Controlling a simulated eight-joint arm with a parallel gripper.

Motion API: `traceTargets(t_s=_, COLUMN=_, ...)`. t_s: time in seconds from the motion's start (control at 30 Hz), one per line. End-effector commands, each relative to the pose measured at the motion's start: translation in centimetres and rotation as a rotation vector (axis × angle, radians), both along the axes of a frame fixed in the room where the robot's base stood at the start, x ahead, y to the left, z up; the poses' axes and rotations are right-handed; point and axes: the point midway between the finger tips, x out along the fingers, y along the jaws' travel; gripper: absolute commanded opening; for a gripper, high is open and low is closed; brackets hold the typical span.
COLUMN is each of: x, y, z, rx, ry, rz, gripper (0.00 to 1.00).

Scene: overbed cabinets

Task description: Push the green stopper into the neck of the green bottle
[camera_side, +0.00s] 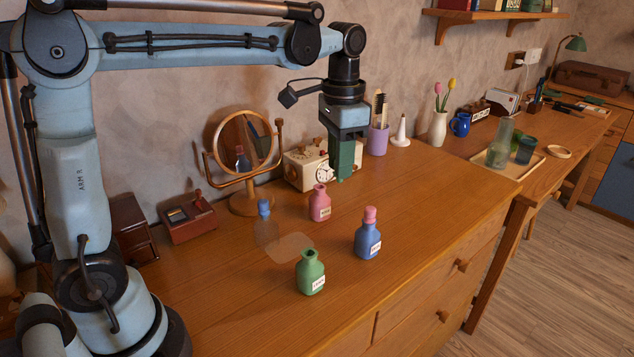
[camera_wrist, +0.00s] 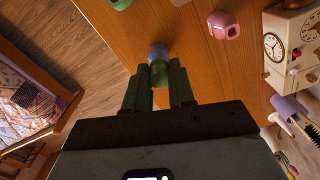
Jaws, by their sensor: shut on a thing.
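The green bottle (camera_side: 310,274) stands upright near the front of the wooden desk, with a white label and an open neck. Part of it also shows at the top edge of the wrist view (camera_wrist: 120,4). My gripper (camera_side: 342,177) points down, up and behind the bottle to its right, apart from it. In the wrist view its green fingers (camera_wrist: 161,90) are shut on a small green piece, the green stopper (camera_wrist: 160,74). The fingers hide much of the stopper, and I cannot make it out in the side view.
A blue bottle with a pink stopper (camera_side: 368,240), a pink bottle (camera_side: 319,205) and a clear bottle with a blue stopper (camera_side: 266,228) stand around the green bottle. A mirror (camera_side: 243,143) and clock (camera_side: 302,166) stand behind.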

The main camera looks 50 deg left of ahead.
Motion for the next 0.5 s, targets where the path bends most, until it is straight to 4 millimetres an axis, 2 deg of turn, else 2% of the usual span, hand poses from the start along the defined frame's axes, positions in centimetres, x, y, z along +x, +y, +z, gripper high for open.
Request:
traceTargets(t_s=0.1, x=-2.8, y=-1.2, z=-0.4, rx=0.0, ry=0.0, rz=0.03, gripper=0.0)
traceTargets(t_s=0.3, x=-6.9, y=-2.5, z=-1.5, rx=0.0, ry=-0.001, rz=0.086, gripper=0.0)
traceTargets(t_s=0.5, x=-9.2, y=-3.1, z=-2.4, rx=-0.001, ry=-0.002, rz=0.118, gripper=0.0)
